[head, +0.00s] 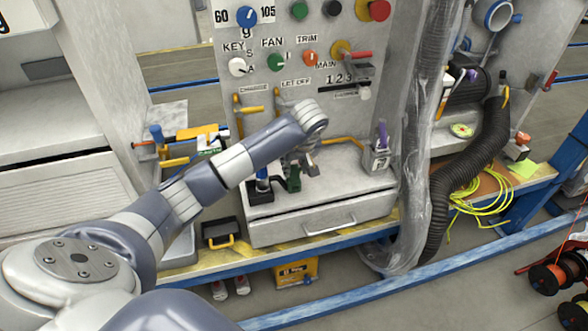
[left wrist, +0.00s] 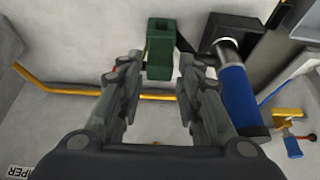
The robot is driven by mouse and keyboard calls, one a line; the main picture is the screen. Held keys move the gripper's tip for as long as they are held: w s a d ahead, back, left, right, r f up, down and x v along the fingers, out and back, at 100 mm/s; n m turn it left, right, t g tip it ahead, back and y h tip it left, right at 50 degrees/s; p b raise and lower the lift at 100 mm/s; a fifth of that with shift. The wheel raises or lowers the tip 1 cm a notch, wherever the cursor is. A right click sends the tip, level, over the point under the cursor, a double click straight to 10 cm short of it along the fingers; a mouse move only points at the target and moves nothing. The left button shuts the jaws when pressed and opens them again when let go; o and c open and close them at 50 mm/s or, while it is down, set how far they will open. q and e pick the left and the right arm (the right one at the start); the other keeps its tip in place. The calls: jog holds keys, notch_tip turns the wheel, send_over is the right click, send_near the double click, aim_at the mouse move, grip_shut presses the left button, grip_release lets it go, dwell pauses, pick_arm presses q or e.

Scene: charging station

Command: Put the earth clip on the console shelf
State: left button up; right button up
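A dark green piece (head: 294,181), which looks like the earth clip, stands on the white console shelf (head: 345,183) above the drawer. In the left wrist view the green piece (left wrist: 160,48) has a hollow top and lies just beyond and between my fingertips. My left gripper (head: 303,166) points down over the shelf, close to the green piece. In the left wrist view its two fingers (left wrist: 161,68) are apart, with a gap at the right finger. Whether the left finger touches the piece is unclear. My right gripper is in neither view.
A blue-handled tool (head: 263,179) stands in a black holder beside the green piece; its blue handle (left wrist: 240,100) is close to my right-hand finger. A grey box with a purple handle (head: 378,152) stands at the shelf's right. A yellow rail (head: 345,140) runs along the back. The shelf's middle is clear.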

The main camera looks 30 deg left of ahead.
pick_arm(q)
jog(key=v, duration=0.8)
